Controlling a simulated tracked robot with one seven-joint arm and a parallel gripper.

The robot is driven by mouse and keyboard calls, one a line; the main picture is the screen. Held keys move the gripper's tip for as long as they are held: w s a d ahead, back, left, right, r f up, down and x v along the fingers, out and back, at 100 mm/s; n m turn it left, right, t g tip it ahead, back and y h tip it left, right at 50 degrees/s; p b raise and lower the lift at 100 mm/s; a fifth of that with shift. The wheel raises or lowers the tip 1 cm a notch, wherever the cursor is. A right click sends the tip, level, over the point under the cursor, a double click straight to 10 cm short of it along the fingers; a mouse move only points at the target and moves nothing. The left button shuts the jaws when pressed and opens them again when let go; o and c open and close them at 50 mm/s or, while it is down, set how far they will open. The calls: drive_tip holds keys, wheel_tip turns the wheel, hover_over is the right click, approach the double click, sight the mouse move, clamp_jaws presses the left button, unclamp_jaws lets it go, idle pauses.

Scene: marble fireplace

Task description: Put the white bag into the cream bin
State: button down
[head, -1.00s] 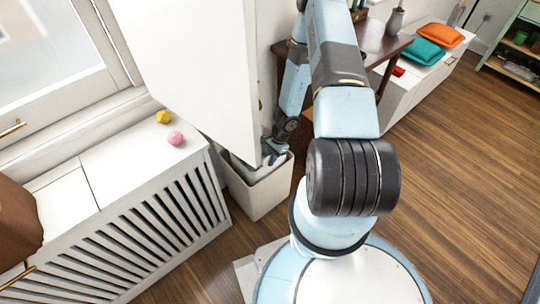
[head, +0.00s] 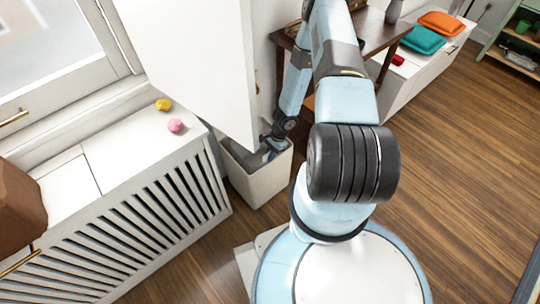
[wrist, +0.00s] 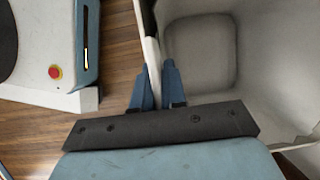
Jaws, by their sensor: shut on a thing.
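The cream bin (head: 262,186) stands on the floor between the white slatted cabinet and my base, and its open inside fills the right of the wrist view (wrist: 200,50). My gripper (wrist: 157,85) is down at the bin's edge, one finger over the bin's inside and the other toward its wall. The rest of the bag is hidden. In the head view, my gripper (head: 270,150) shows only small at the bin's mouth. The visible bin floor looks bare.
A tall white panel (head: 195,65) hangs close over the bin's back left. A slatted cabinet (head: 140,205) with pink (head: 175,125) and yellow (head: 163,104) pieces is at left. A brown table (head: 375,42) stands behind my arm. Wooden floor at right is clear.

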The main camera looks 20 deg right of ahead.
drive_tip(key=shift+s+d+f, duration=0.15)
drive_tip(key=shift+s+f, duration=0.15)
drive_tip(key=shift+f, duration=0.25)
drive_tip(key=c, duration=1.1)
unclamp_jaws()
drive_tip(key=shift+w+f, duration=0.1)
drive_tip(key=shift+w+d+r, duration=0.25)
drive_tip(key=shift+w+r, duration=0.05)
drive_tip(key=shift+w, duration=0.05)
drive_tip(key=a+v, duration=0.1)
drive_tip(key=v, duration=1.3)
drive_tip(key=shift+w+r, duration=0.2)
drive_tip(key=shift+w, duration=0.05)
